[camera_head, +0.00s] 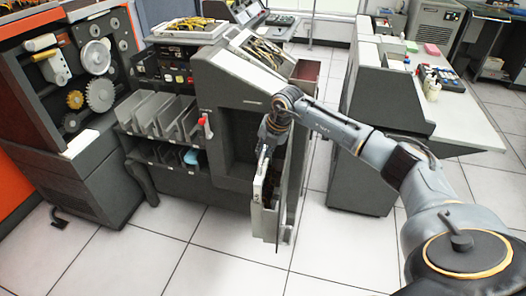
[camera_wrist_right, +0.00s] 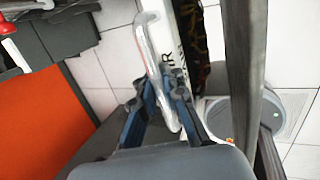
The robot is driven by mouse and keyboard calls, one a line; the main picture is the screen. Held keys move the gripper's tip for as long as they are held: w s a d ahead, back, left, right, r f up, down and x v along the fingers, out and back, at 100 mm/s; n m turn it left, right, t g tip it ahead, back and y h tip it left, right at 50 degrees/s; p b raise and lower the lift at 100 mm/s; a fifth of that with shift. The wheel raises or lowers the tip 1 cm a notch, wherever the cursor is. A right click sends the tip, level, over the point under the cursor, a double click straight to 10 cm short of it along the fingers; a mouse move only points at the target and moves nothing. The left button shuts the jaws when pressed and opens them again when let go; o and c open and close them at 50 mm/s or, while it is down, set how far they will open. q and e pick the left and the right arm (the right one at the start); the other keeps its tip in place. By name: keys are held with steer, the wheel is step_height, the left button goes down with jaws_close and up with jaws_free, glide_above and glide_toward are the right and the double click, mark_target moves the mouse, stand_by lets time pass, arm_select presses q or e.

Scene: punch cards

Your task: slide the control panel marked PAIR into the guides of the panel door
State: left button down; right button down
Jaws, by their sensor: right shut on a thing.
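The control panel (camera_head: 258,187) is upright and shows its narrow white edge beside the open panel door (camera_head: 296,190). My right gripper (camera_head: 266,150) is at its upper part. In the right wrist view, my right gripper's fingers (camera_wrist_right: 158,100) are shut on the panel's silver bar handle (camera_wrist_right: 152,55). The panel's white face edge (camera_wrist_right: 190,45) carries dark letters, of which the end of PAIR shows. Wiring shows along its side. The door's dark edge (camera_wrist_right: 245,70) stands close to the right. I cannot tell how far the panel sits in the guides. My left gripper is out of view.
The dark machine cabinet with card pockets (camera_head: 160,118) stands left of the door. A grey cabinet (camera_head: 365,150) with a white worktop (camera_head: 455,120) stands to the right. The tiled floor (camera_head: 215,245) in front is clear.

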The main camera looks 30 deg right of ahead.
steer(key=shift+w+r, duration=0.15)
steer(key=shift+r, duration=0.15)
steer(key=c, duration=1.3)
jaws_free()
steer(key=shift+c, duration=0.2)
steer(key=shift+s+a+f, duration=0.1)
steer(key=shift+s+f, duration=0.2)
steer(key=shift+f, duration=0.05)
steer(key=v, duration=1.2)
steer(key=shift+r, duration=0.3)
steer(key=shift+w, duration=0.15)
